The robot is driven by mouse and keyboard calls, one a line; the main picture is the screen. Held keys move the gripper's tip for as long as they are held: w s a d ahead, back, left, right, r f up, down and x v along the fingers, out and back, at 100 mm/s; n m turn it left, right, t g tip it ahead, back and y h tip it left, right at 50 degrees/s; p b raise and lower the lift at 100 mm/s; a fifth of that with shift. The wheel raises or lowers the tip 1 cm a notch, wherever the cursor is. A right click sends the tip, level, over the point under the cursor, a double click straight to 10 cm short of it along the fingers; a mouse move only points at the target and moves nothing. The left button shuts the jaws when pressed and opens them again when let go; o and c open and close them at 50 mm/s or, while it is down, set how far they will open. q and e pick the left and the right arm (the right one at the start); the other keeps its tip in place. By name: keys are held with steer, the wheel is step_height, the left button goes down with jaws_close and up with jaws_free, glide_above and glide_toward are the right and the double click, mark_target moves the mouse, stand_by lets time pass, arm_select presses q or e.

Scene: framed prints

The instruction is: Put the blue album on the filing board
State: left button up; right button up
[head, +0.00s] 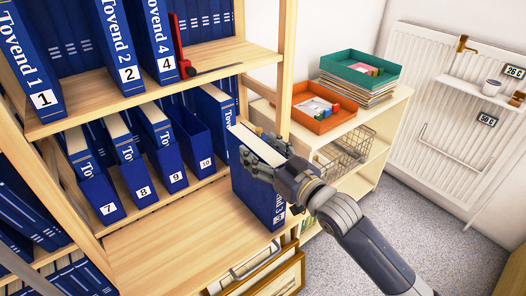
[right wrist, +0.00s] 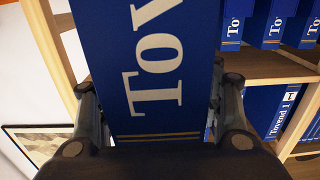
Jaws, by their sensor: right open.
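The blue album (head: 258,196), with white lettering on its spine, stands upright at the right end of a bare wooden board (head: 165,245). I take this board to be the filing board. Whether the album's base rests on it is hard to tell. My right gripper (head: 262,158) is around the album's upper part, with its fingers open on either side. In the right wrist view the album's spine (right wrist: 155,65) fills the space between the fingers (right wrist: 158,118). Finger contact cannot be told. My left gripper is not in view.
Numbered blue albums (head: 143,168) fill the shelf behind the board, and more stand above beside a red bookend (head: 183,62). Right are an orange tray (head: 323,120), a green tray (head: 360,70) and a wire basket (head: 345,155). Framed prints (head: 262,277) lean below. The board's left is clear.

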steer(key=shift+r, duration=0.2)
steer(key=shift+s+d+f, duration=0.1)
steer(key=shift+s+d, duration=0.05)
steer(key=shift+s, duration=0.05)
steer(key=b+v, duration=0.1)
steer(key=v, duration=1)
steer(key=shift+s+d, duration=0.15)
steer(key=shift+s, duration=0.05)
